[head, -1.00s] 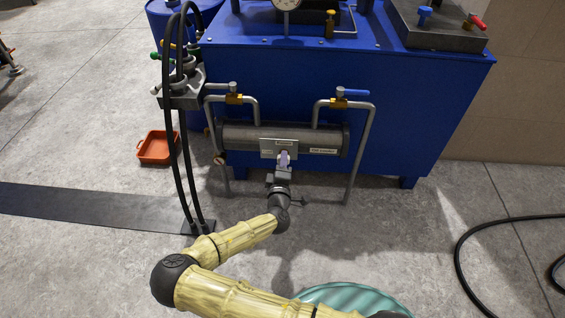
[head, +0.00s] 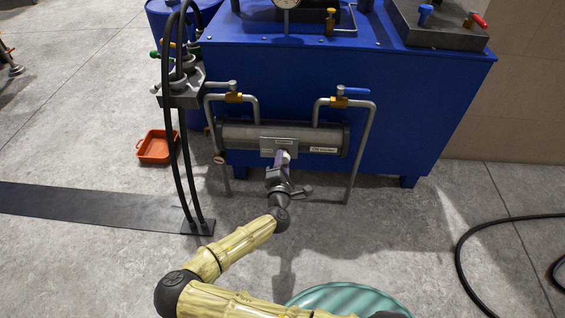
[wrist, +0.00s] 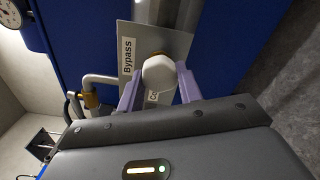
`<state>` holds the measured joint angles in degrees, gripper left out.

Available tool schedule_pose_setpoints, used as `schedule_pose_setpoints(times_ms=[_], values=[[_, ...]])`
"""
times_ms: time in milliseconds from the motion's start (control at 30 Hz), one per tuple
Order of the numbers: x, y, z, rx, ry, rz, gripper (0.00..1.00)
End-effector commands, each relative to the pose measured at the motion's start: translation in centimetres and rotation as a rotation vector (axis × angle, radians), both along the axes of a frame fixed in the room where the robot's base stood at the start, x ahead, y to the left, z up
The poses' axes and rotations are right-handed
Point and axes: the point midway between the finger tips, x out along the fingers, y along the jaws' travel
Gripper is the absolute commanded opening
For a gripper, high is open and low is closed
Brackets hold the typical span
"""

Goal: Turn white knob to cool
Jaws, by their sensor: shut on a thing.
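The white knob (wrist: 160,73) sits on a grey label plate (wrist: 182,42) in the wrist view. My gripper (wrist: 155,86) is shut on the knob, with one lilac finger on each side of it. A "Bypass" label (wrist: 128,57) is readable beside the knob. Which label the knob points to cannot be told.
The cylinder hangs before a blue press cabinet (head: 410,110), between two pipes with valves, one with a blue lever (head: 357,91). Black hoses (head: 177,130) hang at left. An orange tray (head: 154,147) lies on the floor.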

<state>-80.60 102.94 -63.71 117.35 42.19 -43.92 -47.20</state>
Motion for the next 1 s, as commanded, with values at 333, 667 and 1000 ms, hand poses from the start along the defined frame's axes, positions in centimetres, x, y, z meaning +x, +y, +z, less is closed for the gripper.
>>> schedule_pose_setpoints(times_ms=[333,667,1000], values=[[-0.1,0.0,-0.2,-0.006,0.005,0.001,0.45],[0.0,0.0,-0.1,-0.002,0.002,0.000,0.57],[-3.4,0.2,0.0,-0.003,0.002,0.002,0.57]])
